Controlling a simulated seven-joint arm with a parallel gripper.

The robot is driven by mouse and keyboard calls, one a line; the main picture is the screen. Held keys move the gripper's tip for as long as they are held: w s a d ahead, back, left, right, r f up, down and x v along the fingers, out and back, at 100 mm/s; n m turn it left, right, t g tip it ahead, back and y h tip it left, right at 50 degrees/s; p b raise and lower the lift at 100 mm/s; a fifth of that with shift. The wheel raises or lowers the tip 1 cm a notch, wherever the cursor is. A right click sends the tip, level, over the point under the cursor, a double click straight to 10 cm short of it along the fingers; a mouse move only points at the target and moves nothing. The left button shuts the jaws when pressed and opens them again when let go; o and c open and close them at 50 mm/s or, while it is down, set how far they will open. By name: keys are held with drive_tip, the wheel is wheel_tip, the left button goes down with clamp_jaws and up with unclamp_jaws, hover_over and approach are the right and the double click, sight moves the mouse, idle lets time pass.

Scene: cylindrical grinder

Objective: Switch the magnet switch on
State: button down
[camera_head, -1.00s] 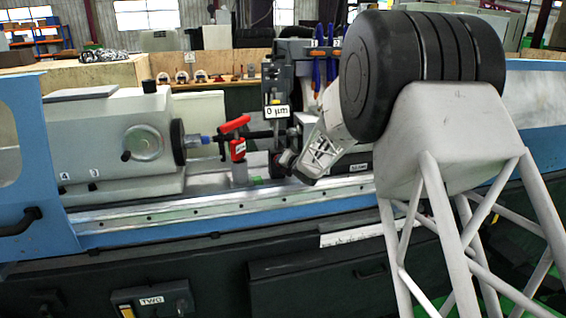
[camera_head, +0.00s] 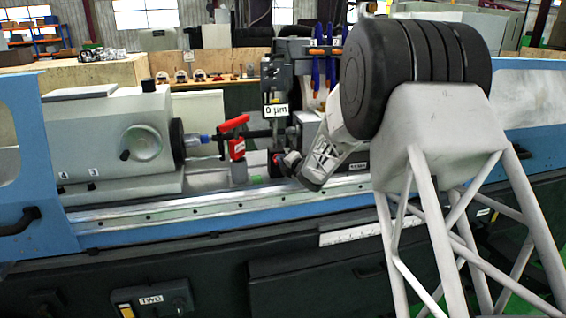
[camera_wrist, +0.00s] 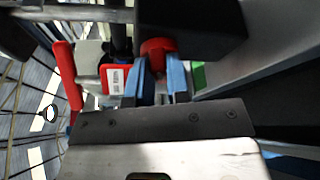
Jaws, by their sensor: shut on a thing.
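The magnet switch shows in the wrist view as a red round knob (camera_wrist: 157,48) on the side of a black block (camera_wrist: 195,28). My gripper (camera_wrist: 158,66) has its two blue fingers on either side of the knob and is shut on it. In the head view my gripper (camera_head: 290,165) is at the machine bed, beside the foot of the dark gauge stand with the "0 µm" display (camera_head: 275,111). The turned position of the switch cannot be told.
A red clamp (camera_head: 236,146) with a raised lever stands just left of my gripper; it also shows in the wrist view (camera_wrist: 110,78). The grey workhead (camera_head: 122,135) is farther left. The bed rail (camera_head: 180,214) runs in front. Blue-handled tools (camera_head: 316,70) hang behind.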

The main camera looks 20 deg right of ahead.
drive_tip(key=c, duration=1.1)
unclamp_jaws()
drive_tip(key=shift+s, duration=0.1)
drive_tip(key=shift+v, duration=3.8)
